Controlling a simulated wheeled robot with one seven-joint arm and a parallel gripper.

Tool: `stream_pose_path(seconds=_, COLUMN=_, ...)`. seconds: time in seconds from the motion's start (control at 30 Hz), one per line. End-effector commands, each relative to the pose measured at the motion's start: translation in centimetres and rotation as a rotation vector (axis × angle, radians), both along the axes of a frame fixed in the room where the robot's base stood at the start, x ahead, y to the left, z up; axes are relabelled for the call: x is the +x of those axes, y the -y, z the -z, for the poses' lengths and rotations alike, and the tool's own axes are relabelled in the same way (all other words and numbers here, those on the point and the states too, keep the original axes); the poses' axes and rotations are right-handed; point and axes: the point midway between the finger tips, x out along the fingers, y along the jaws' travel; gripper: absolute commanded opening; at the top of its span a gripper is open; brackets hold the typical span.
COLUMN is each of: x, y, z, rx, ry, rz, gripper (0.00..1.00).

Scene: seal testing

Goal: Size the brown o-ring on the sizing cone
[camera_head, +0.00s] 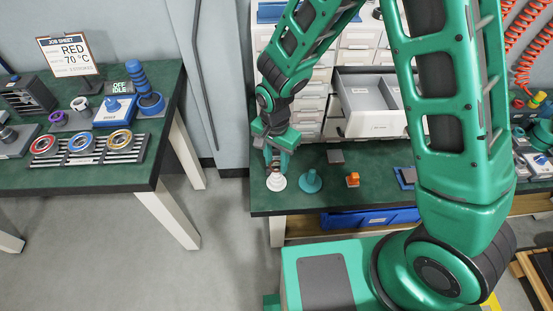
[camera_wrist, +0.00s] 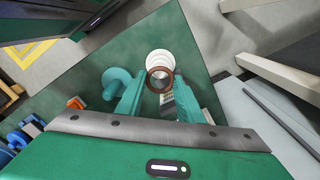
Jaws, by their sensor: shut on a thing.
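The white stepped sizing cone (camera_head: 276,183) stands on the green bench near its front left corner. It also shows in the wrist view (camera_wrist: 159,57), just beyond my fingertips. My gripper (camera_head: 272,162) is directly above the cone, pointing down. In the wrist view my gripper (camera_wrist: 158,84) is shut on the brown o-ring (camera_wrist: 160,88), which sits between the fingertips. The ring overlaps the near part of the cone in that view. I cannot tell whether it is around the cone's tip or just above it. In the head view the ring is too small to make out.
A teal flanged post (camera_head: 311,182) stands right of the cone, with an orange block (camera_head: 353,180) farther right. Behind them is a drawer cabinet with an open drawer (camera_head: 370,124). A separate table at left holds a job sheet (camera_head: 68,55) reading RED, 70 °C.

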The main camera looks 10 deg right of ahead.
Motion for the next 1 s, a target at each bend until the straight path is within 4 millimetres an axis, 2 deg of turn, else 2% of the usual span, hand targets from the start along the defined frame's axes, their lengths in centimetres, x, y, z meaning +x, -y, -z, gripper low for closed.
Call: stream_pose_path(seconds=1.0, x=0.0, y=0.0, z=2.7, rx=-0.001, ry=-0.001, rz=-0.001, gripper=0.13)
